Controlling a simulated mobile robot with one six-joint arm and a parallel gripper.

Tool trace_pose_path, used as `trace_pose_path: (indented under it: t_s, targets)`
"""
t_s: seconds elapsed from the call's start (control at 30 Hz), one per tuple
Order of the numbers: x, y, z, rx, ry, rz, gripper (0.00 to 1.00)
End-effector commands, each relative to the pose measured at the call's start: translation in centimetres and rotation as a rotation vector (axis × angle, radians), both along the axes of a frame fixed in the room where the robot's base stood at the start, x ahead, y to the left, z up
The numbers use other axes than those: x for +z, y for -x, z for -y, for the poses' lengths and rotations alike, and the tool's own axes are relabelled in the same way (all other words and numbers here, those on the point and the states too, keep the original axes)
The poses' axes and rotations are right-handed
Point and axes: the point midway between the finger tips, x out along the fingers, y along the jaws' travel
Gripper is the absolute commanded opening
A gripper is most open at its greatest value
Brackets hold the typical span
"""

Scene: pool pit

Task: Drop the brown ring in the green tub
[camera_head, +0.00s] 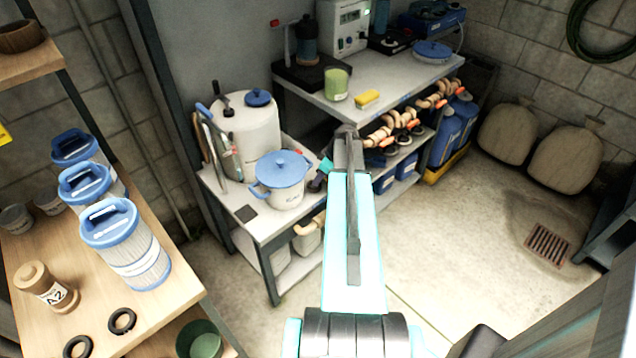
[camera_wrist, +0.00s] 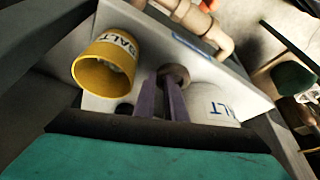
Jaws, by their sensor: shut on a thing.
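In the wrist view, my gripper (camera_wrist: 174,92) has its two purple fingers close together on a small grey-brown round piece (camera_wrist: 174,73), which looks like the brown ring; its hole is not clear. In the head view, my gripper (camera_head: 317,182) is beside the white bench, right of the blue-lidded pot, partly behind my arm; the held piece cannot be made out there. A green tub (camera_head: 200,340) sits low at the bottom left, below the wooden shelf top. A smaller light green cup (camera_head: 337,84) stands on the back bench. A dark green round thing (camera_wrist: 295,78) shows in the wrist view.
The blue-lidded pot (camera_head: 281,180) and a large white tank (camera_head: 245,135) stand close left of my gripper. Blue-capped filters (camera_head: 135,245), a brown jar (camera_head: 46,287) and black rings (camera_head: 122,321) occupy the wooden shelf. A yellow SALT cup (camera_wrist: 105,65) is near my fingers.

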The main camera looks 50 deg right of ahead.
Motion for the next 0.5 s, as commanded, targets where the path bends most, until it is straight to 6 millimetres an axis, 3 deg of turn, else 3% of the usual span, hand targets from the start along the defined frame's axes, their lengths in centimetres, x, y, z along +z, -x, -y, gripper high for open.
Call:
trace_pose_path:
  t_s: [0.17, 0.5]
  targets:
    - [1.8, 0.1, -0.1, -0.001, 0.002, 0.001, 0.00]
    - [2.1, 3.0, -3.6, -0.001, 0.000, 0.000, 0.00]
